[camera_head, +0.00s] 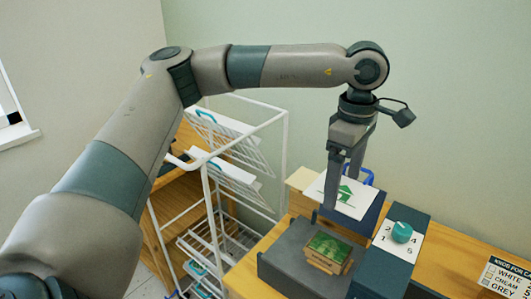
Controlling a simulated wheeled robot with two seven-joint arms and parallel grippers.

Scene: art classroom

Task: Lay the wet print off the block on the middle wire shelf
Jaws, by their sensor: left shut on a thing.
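My left gripper (343,190) reaches down over the bench from above. It is shut on the print (318,188), a white sheet with a green arrow-like figure, partly covered by the fingers. The inked green block (328,246) sits on a grey bed in front of and below the sheet, apart from the gripper. The white wire rack (286,160) stands to the left of the gripper. Its two upper shelves carry white sheets with teal marks; lower wire shelves (205,241) show partly beneath. Which shelf is the middle one is hard to tell. My right gripper is out of view.
A dark box with a teal knob (402,232) and number dial stands right of the block. A blue loop (368,175) shows behind the gripper. A printed sign (505,277) lies at the right on the wooden bench (448,262). My left arm hides part of the rack.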

